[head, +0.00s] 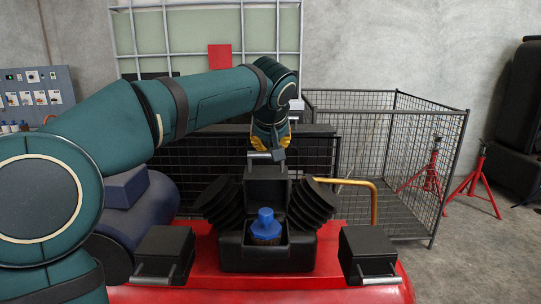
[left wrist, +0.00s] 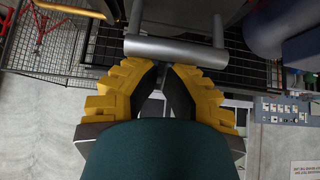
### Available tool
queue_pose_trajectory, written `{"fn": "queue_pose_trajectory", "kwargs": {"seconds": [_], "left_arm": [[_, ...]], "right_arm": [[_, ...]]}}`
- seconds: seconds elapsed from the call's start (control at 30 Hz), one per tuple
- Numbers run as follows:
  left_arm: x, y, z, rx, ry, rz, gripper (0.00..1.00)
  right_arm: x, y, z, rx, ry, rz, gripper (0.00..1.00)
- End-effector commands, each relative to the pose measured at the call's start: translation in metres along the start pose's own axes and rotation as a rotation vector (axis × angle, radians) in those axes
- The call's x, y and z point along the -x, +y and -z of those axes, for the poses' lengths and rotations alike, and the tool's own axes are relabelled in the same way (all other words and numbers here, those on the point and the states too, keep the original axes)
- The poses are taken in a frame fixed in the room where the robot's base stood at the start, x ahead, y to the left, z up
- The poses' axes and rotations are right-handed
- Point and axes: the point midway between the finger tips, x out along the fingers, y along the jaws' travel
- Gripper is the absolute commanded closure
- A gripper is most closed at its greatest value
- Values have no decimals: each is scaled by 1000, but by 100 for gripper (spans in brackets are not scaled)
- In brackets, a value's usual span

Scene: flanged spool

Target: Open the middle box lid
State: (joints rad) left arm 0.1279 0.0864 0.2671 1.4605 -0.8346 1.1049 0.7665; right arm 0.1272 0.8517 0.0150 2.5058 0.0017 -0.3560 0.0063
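The middle box (head: 267,258) is black and sits on a red surface. Its lid (head: 267,188) stands upright at the back, so the box is open. A blue flanged spool (head: 266,228) shows inside. The lid's grey bar handle (head: 262,155) is at the top edge; it also shows in the left wrist view (left wrist: 176,50). My left gripper (head: 275,146), with yellow fingers, is at this handle, behind the lid. In the left wrist view the fingers (left wrist: 160,72) slant together, tips close to each other, right by the bar and partly covered by it. My right gripper is out of view.
Closed black boxes with bar handles stand at the left (head: 165,254) and right (head: 368,254). Black ribbed bellows (head: 222,204) flank the middle box; the other one (head: 311,204) is at right. Wire cages (head: 385,155) stand behind. A yellow rail (head: 372,200) rises at right.

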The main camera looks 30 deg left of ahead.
Motion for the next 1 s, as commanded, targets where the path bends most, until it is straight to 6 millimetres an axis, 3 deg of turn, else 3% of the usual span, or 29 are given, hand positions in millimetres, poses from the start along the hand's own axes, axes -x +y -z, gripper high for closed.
{"fn": "queue_pose_trajectory", "kwargs": {"seconds": [0.57, 0.73, 1.0], "left_arm": [[4, 0, -4, -2, 13, 3, 100], [24, 0, -3, -1, 18, 0, 100], [80, 0, -4, -1, 20, -2, 100]], "right_arm": [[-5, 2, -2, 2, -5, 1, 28], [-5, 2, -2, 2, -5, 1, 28], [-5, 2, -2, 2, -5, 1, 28]]}}
